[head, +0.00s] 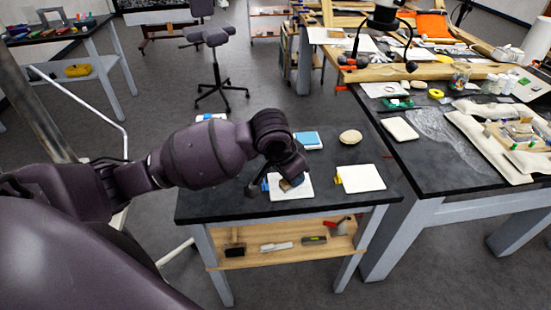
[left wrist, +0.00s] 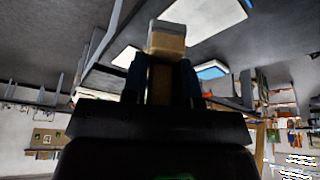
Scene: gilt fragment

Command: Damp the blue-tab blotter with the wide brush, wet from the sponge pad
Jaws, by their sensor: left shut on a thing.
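My left gripper (head: 288,178) is over a white blotter (head: 303,192) on the small black table; a dark bluish bit shows at that blotter's left edge, partly hidden by the gripper. In the left wrist view my left gripper (left wrist: 165,85) is shut on the wide brush (left wrist: 166,40), a wooden block with a pale end. In the head view the brush (head: 291,184) is low over the blotter; I cannot tell whether it touches. A blue-topped pad (head: 308,140), seemingly the sponge pad, lies behind. My right gripper is not in view.
A yellow-tab blotter (head: 361,178) lies to the right, with a round beige dish (head: 350,136) behind it. A wooden shelf (head: 260,258) below holds tools. A larger cluttered workbench (head: 450,150) adjoins on the right. The table's front right corner is clear.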

